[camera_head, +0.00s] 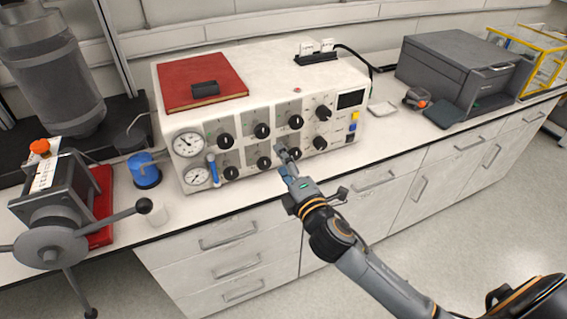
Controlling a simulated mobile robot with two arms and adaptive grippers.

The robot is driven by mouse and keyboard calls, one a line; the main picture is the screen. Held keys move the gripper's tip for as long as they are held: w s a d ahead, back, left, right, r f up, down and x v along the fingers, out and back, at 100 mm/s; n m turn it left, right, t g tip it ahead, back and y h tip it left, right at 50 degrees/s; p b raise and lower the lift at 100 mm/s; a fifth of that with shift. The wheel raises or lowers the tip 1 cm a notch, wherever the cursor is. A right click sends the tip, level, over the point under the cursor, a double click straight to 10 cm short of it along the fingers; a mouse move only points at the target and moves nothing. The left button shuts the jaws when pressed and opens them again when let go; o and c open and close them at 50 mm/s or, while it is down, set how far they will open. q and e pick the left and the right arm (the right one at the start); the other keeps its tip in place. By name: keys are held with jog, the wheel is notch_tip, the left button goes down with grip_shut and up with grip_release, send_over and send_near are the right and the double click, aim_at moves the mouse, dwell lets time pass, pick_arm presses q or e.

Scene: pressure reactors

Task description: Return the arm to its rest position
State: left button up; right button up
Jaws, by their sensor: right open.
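My right arm comes in from the lower right. Its gripper (286,161) is open, with its fingers just in front of the lower row of black knobs on the white control unit (255,88). A black knob (264,163) is close to the left of the fingers. I cannot tell whether the fingertips touch the panel or a knob. Nothing shows between the fingers. My left gripper is not in view.
A red book (190,75) lies on the unit. Left of it stand a blue-capped container (145,171) and a clamp-like device with a handwheel (52,246). A dark grey box (455,72) stands at the right. White drawers (225,262) lie below the counter edge, under the arm.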

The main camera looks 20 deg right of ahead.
jog(key=s+d+f+m+g, duration=0.1)
jog(key=s+f+m+g, duration=0.2)
jog(key=f, duration=0.9)
jog(key=s+d+f+m+g+h, duration=0.1)
jog(key=s+d+f+m+g, duration=0.15)
jog(key=f, duration=0.95)
jog(key=s+d+f+m+g, duration=0.1)
jog(key=s+f+m+g, duration=0.2)
jog(key=f, duration=1)
jog(key=s+f+m+g, duration=0.5)
jog(key=s+f, duration=1.2)
jog(key=s, duration=0.3)
jog(key=s+a+f+m+g, duration=0.1)
jog(key=s+f+m, duration=0.1)
jog(key=s, duration=0.7)
jog(key=s+f+m+g, duration=0.2)
jog(key=s+f, duration=0.2)
jog(key=s, duration=0.5)
jog(key=shift+s+a, duration=0.35)
jog(key=shift+s, duration=0.05)
jog(key=shift+g, duration=0.25)
